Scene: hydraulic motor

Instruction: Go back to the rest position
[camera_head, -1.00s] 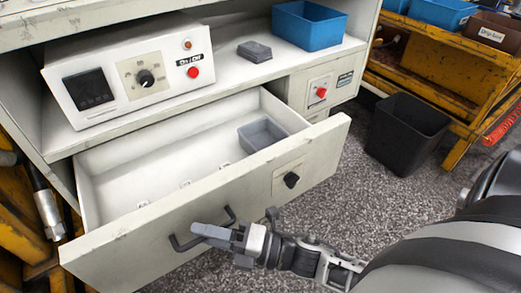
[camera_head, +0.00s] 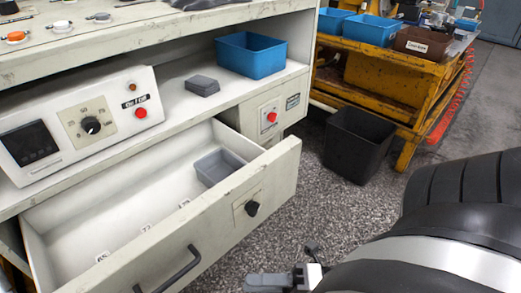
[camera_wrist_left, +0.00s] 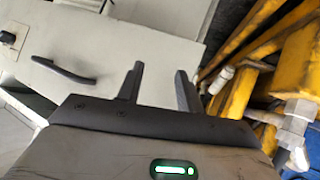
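My right gripper (camera_head: 272,281) shows at the bottom of the head view, to the right of the drawer handle (camera_head: 170,270) and apart from it. Its grey fingers are partly cut off by the frame edge, so I cannot tell whether they are parted. My left gripper (camera_wrist_left: 158,82) shows only in the left wrist view. Its two dark fingers are parted with nothing between them. The drawer (camera_head: 226,208) stands open. A handle (camera_wrist_left: 62,70) also shows in the left wrist view, left of the left gripper's fingers.
A grey box (camera_head: 216,168) lies in the drawer. A control box (camera_head: 110,105), a small grey block (camera_head: 202,85) and a blue bin (camera_head: 250,55) are on the shelf. A black bin (camera_head: 357,145) stands on the floor. Yellow frames (camera_wrist_left: 255,45) are close right of my left gripper.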

